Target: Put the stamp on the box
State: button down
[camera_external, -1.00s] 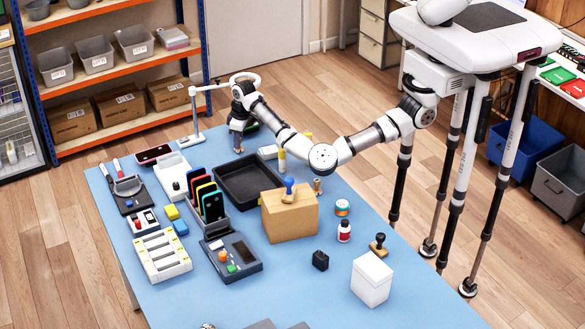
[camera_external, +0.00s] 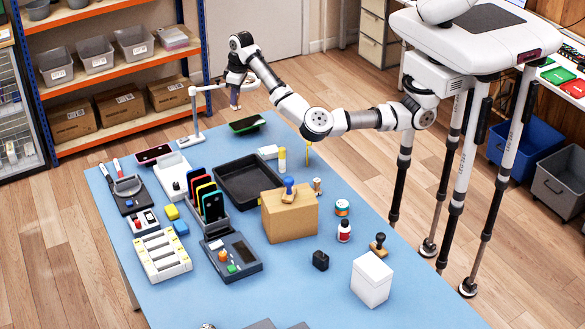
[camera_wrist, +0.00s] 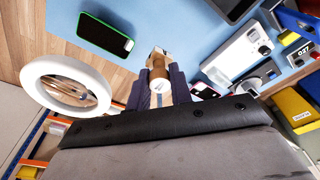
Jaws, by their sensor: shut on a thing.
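A brown box (camera_external: 290,217) stands on the blue table, and a blue-handled stamp (camera_external: 288,187) sits upright on its top. Another stamp with a black handle (camera_external: 378,243) stands on the table behind a white box (camera_external: 372,280). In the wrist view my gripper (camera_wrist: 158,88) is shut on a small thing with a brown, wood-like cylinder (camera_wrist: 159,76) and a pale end. The fingers hide part of it, so I cannot tell exactly what it is.
The white ring (camera_wrist: 68,85) is close to my gripper's left in the wrist view. A green-edged phone (camera_external: 247,124) lies near the far table edge. A black tray (camera_external: 249,180), a phone rack (camera_external: 215,222) and several small items crowd the table's left and middle.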

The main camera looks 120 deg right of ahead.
jog(key=shift+r, duration=0.8)
jog(key=shift+w+a, duration=0.1)
jog(key=w+a+r+n, duration=0.25)
jog(key=w+a, duration=0.35)
jog(key=a, duration=0.5)
jog(key=w+a+r+n, duration=0.1)
jog(key=w+a+n, duration=0.3)
jog(key=a, duration=0.8)
jog(key=w+a+r+n+y+p, duration=0.1)
jog(key=a+r+n, duration=0.1)
jog(key=a, duration=0.9)
jog(key=w+a+r+n+p, duration=0.1)
jog(key=w+a, duration=0.1)
jog(key=a, duration=0.9)
jog(key=s+a+r+n+y, duration=0.1)
jog(key=s+a+r+n, duration=0.15)
jog(key=a, duration=0.65)
jog(key=s+a+r+n, duration=0.1)
jog(key=s+a+n, duration=0.15)
jog(key=a, duration=0.65)
jog(key=n+p, duration=0.1)
jog(key=n, duration=0.2)
send_over(373, 268)
jog(key=shift+s+d+f, duration=0.15)
jog(key=shift+f, duration=4.3)
jog(key=shift+s+d+f, duration=0.1)
jog(key=shift+f, duration=4.35)
